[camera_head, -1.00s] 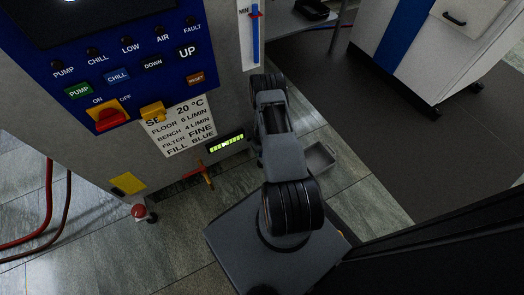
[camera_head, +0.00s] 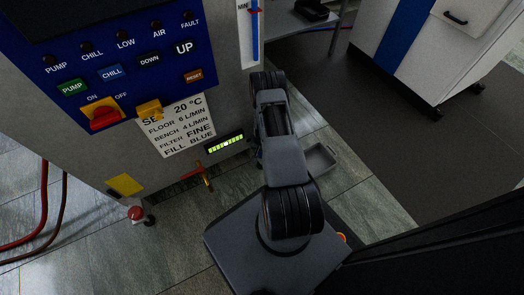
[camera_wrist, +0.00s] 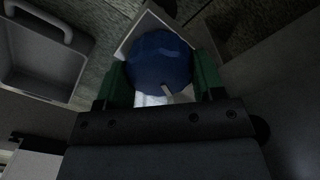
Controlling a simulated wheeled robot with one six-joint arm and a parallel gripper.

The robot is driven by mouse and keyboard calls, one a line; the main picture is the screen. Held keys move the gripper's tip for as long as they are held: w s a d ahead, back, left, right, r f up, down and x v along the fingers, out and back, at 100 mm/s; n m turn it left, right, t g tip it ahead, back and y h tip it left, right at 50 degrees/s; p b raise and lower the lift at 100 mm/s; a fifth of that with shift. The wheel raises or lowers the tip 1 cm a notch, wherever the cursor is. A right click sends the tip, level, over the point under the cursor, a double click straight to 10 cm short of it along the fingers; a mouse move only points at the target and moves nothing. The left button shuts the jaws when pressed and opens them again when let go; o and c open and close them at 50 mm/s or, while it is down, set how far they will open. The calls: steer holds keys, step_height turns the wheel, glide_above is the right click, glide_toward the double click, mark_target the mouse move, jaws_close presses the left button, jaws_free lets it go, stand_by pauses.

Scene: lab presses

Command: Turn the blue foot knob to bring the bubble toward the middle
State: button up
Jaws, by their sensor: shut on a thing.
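The blue foot knob (camera_wrist: 160,62) is a large round knob with a small pale mark on its lower edge. It sits between the two green fingers of my gripper (camera_wrist: 162,82), which is shut on it. In the head view my arm hides the knob and gripper. The level vial (camera_head: 226,143) glows yellow-green on the lower front of the cabinet (camera_head: 232,90). A paler patch shows near its middle, but the bubble's exact place is too small to tell.
A red foot knob (camera_head: 136,213) stands at the cabinet's left corner. A brass valve with an orange handle (camera_head: 203,175) juts out below the vial. A grey tray (camera_head: 319,159) lies on the floor right of my arm, also in the wrist view (camera_wrist: 38,82).

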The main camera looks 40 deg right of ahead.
steer(key=shift+m, duration=0.3)
stand_by(0.4)
steer(key=o, duration=0.9)
step_height(320, 180, up, 14)
steer(key=p, duration=0.5)
steer(key=shift+f+p, duration=0.1)
steer(key=shift+p, duration=0.25)
steer(key=shift+s, duration=0.1)
